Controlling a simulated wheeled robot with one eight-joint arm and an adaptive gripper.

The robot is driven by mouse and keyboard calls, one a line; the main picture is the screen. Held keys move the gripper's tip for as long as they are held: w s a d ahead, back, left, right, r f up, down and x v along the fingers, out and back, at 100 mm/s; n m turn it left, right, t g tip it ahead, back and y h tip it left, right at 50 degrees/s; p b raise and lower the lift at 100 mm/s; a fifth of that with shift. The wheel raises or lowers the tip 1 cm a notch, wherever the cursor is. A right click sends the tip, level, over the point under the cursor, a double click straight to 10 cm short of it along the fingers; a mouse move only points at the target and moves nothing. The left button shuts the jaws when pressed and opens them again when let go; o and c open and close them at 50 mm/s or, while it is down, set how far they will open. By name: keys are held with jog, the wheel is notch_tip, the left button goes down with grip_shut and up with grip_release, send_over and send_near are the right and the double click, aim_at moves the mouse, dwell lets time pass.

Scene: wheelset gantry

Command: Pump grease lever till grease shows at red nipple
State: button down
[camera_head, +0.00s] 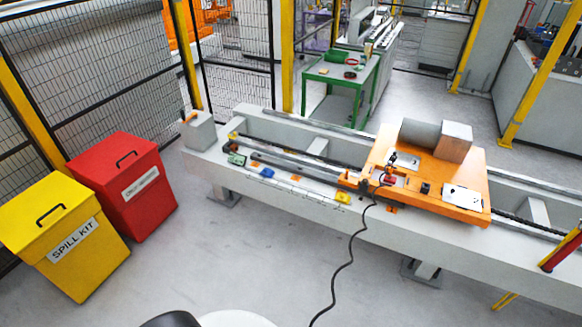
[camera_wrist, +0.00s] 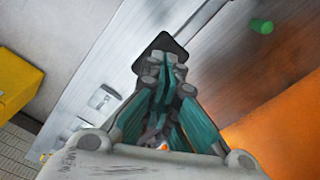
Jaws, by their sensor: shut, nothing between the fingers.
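The orange carriage (camera_head: 425,165) sits on the grey beam at right of centre in the head view. A small red part (camera_head: 388,180) shows on it near a small dark and grey fitting. It is too small to tell whether this is the red nipple or whether grease shows. I cannot clearly make out the grease lever. In the wrist view my gripper (camera_wrist: 168,60) has teal fingers closed together and empty. Its tips overlap a dark square part (camera_wrist: 162,42); I cannot tell whether they touch. My gripper cannot be made out in the head view.
A black cable (camera_head: 350,248) hangs from the carriage to the floor. The grey beam (camera_head: 240,172) carries small coloured parts. A yellow spill kit bin (camera_head: 85,260) and a red bin (camera_head: 145,205) stand left. In the wrist view, a green cylinder (camera_wrist: 262,26) is upper right.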

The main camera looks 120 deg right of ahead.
jog(key=shift+f, duration=0.15)
jog(key=shift+f+b, duration=2.95)
jog(key=shift+r+p, duration=2.8)
jog(key=shift+r, duration=1.9)
jog(key=shift+d, duration=0.1)
